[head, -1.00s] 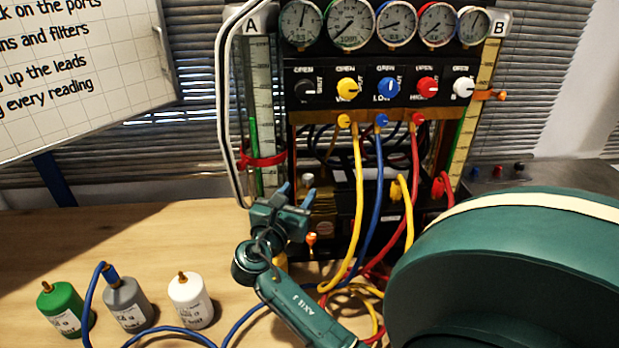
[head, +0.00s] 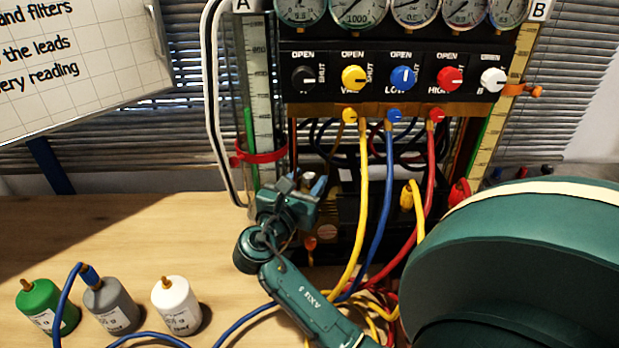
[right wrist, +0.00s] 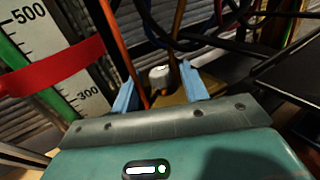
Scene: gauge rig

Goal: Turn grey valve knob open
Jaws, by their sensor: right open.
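In the right wrist view, a small pale grey knob (right wrist: 160,76) sits on a brass-coloured block (right wrist: 178,95), between the two blue fingertips and beyond them. My right gripper (right wrist: 165,88) is open and empty, with a finger on each side of the knob and no visible contact. In the head view, my right gripper (head: 308,182) is in front of the lower left part of the rig, its fingers pointing into it. I cannot make out the grey knob there. My left gripper is not in view.
The rig's panel (head: 330,65) carries black, yellow, blue, red and white knobs. Yellow (head: 361,190), blue (head: 386,200) and red (head: 429,190) hoses hang right of the gripper. A scale tube with a red band (head: 262,156) stands left. Green, grey and white bottles stand at front left.

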